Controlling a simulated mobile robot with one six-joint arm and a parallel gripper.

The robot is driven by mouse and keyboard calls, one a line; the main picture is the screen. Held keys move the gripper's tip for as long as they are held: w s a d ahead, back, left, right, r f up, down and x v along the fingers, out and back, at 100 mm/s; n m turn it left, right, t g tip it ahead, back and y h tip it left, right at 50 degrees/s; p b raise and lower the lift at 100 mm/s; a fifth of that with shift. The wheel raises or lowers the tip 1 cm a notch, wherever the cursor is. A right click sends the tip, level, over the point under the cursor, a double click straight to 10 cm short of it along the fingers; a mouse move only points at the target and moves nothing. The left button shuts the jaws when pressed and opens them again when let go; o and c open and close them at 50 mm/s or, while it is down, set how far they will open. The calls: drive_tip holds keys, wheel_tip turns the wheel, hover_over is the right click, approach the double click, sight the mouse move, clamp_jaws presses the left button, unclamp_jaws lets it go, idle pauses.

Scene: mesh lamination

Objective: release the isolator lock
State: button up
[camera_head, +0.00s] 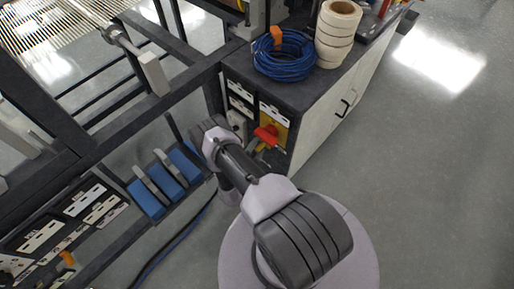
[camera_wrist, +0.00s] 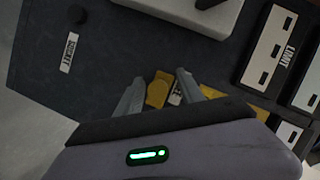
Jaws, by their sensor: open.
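A red handle-like part (camera_head: 268,136) stands out from a yellow plate (camera_head: 273,116) on the end face of the dark-topped bench in the head view. My arm reaches to it from the left, and its fingers are mostly hidden there. In the wrist view my gripper (camera_wrist: 160,82) is open, with one finger on each side of a small rounded yellow piece (camera_wrist: 158,90) and a small label. I cannot tell whether the fingers touch it. More yellow surface (camera_wrist: 235,108) shows to the right, partly behind my gripper. I cannot make out the lock itself, and no red part shows in the wrist view.
A panel marked LIMIT (camera_wrist: 270,48) and a pale block (camera_wrist: 190,12) are near my gripper. A coil of blue cable (camera_head: 284,60) and cream rolls (camera_head: 337,34) sit on the bench. Blue blocks (camera_head: 146,198) and a dark frame stand left. The floor at right is clear.

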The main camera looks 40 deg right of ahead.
drive_tip(key=p+v, duration=0.5)
drive_tip(key=v, duration=1.2)
drive_tip(key=shift+a+p, duration=0.2)
drive_tip(key=shift+p, duration=0.2)
